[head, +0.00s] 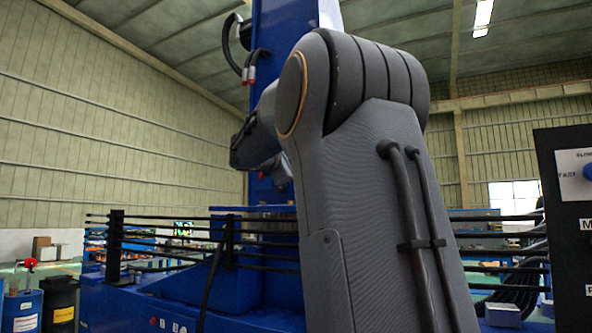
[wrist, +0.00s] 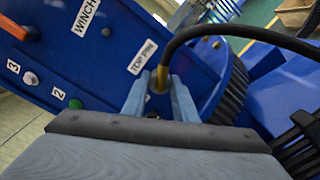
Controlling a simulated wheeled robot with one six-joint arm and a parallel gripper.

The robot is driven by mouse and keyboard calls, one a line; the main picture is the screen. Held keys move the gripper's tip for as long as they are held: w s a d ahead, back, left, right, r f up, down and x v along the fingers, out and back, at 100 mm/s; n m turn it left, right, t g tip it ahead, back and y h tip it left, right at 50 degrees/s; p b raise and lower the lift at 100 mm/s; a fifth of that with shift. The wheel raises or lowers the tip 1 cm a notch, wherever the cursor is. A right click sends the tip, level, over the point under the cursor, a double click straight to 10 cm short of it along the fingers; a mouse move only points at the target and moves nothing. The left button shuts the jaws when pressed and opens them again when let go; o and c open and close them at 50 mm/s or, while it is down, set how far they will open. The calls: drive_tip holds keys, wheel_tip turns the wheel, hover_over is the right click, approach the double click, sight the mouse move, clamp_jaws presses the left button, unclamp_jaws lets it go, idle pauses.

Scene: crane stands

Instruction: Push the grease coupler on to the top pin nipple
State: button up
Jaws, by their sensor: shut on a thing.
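In the wrist view my gripper (wrist: 159,90) is shut on the grease coupler (wrist: 157,82), a brass-yellow piece with a black hose (wrist: 215,30) arching up and right from it. The coupler is in front of a blue panel, just below the white TOP PIN label (wrist: 142,57). The top pin nipple cannot be made out; the coupler and the fingers cover that part of the panel. I cannot tell whether the coupler touches it. In the head view my own arm hides the gripper and coupler.
The blue panel (wrist: 100,75) also bears a WINCH label (wrist: 87,16), a pale fitting (wrist: 30,78) near label 3 and a small fitting (wrist: 75,104) near label 2. Black rails (head: 165,240) cross the blue machine. A dark control box (head: 565,220) stands at right.

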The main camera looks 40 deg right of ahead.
drive_tip(key=shift+d, duration=0.2)
drive_tip(key=o, duration=1.2)
drive_tip(key=shift+a, duration=0.15)
drive_tip(key=shift+b+v, duration=1.1)
drive_tip(key=shift+v, duration=1.35)
drive_tip(key=b+v, duration=0.2)
drive_tip(key=v, duration=0.5)
drive_tip(key=shift+a, duration=0.35)
drive_tip(key=shift+s, duration=0.15)
